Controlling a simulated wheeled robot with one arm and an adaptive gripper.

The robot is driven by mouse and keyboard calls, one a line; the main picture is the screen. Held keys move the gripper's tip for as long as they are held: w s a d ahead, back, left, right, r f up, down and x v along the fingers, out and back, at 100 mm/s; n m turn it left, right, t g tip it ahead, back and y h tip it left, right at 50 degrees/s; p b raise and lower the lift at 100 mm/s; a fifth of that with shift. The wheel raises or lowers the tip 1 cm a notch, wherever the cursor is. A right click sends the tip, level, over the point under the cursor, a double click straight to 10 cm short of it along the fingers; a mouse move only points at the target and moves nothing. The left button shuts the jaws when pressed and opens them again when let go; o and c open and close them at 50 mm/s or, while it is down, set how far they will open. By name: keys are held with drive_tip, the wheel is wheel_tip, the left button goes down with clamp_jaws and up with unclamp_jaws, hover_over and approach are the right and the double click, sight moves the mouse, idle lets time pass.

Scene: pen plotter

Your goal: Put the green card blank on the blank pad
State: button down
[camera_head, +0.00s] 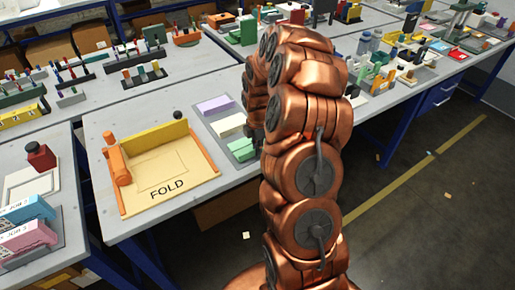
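Light green card blanks (240,148) lie at the near end of a grey card holder (212,120) on the bench, right of the yellow fold station (138,194). My copper arm hides their right side. An outlined rectangle (162,172) on the fold station's flat bed looks bare; I cannot tell for sure that it is the blank pad. My arm arches up and comes down behind itself beside the green cards. The gripper end is almost wholly hidden by the arm near those cards, so its fingers and any hold do not show.
A purple card stack (215,105) and a cream one (230,125) lie beside the green cards. The fold station has a raised yellow flap (153,136) and orange rails (203,157). A red bottle (41,156) stands on the left bench. The floor at right is mostly clear.

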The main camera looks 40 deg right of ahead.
drive_tip(key=shift+f, duration=0.55)
drive_tip(key=shift+f, duration=0.15)
drive_tip(key=c, duration=1.3)
unclamp_jaws()
